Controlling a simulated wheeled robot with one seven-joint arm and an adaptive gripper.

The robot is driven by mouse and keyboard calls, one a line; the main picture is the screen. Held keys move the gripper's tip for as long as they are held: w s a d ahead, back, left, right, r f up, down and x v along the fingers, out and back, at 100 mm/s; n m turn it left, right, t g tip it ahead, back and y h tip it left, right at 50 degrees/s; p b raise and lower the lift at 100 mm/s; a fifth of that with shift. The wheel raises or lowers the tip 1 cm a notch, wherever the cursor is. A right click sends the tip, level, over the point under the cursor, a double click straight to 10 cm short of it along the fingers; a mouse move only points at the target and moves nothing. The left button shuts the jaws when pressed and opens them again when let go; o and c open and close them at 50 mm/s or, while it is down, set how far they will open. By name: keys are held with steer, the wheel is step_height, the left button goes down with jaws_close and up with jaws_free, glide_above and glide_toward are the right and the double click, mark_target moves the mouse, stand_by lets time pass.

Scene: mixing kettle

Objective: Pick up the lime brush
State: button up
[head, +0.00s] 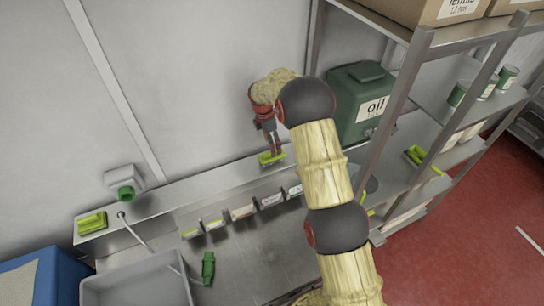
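A lime brush (272,158) lies on the grey ledge (185,196) along the wall. My gripper (274,150) reaches down from above, its fingertips at the brush. The view is too small to show whether the fingers grip the brush or only stand over it. The brush looks to rest on the ledge. Another lime block-shaped brush (92,223) sits at the ledge's far left end. A lime item with a handle (418,156) lies on the metal shelf at right.
A green oil container (362,98) stands right of my arm, close to the metal shelf rack (402,95). A grey basin (138,283) and green nozzle (208,267) are at lower left.

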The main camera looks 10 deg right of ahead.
steer(key=shift+s+d+f+p, duration=0.15)
steer(key=shift+f+p, duration=0.7)
steer(key=shift+f, duration=1.9)
steer(key=shift+c, duration=1.3)
steer(key=c, duration=1)
